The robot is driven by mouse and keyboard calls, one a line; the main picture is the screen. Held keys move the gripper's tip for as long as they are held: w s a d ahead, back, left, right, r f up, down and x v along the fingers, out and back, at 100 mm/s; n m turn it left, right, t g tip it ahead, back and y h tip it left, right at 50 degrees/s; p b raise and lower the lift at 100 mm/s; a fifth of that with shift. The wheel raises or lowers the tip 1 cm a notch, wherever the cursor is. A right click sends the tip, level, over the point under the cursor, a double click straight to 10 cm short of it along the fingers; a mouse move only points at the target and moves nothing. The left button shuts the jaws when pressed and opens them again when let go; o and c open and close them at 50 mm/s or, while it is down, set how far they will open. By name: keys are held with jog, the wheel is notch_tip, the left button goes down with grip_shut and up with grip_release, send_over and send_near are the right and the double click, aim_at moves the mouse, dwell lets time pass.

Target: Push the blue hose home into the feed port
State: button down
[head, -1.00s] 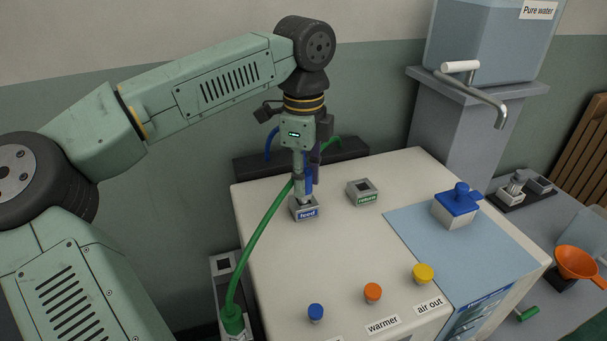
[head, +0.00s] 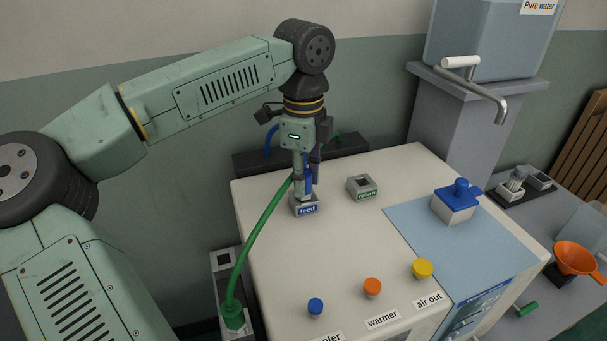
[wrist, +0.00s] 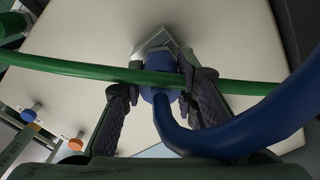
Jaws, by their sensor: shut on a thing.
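My gripper (head: 304,188) points down over the feed port (head: 306,208), a small grey block with a blue label on the machine top. In the wrist view its fingers (wrist: 163,103) are shut on the blue hose (wrist: 225,130) at its blue end plug (wrist: 160,92). The plug points at the grey port (wrist: 155,42) and its tip is at or just in the opening. How deep it sits is hidden by the fingers and the green hose. The blue hose also shows beside the fingers in the head view (head: 309,180).
A green hose (head: 262,225) crosses close against my fingers and runs to a lower-left socket. The return port (head: 361,187) stands right of feed. Blue (head: 316,307), orange (head: 373,288) and yellow (head: 423,268) knobs line the front. A blue-topped valve (head: 455,203) stands at right.

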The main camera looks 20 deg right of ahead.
jog(key=shift+f, duration=0.1)
jog(key=c, duration=1.2)
grip_release()
notch_tip(320, 180, up, 12)
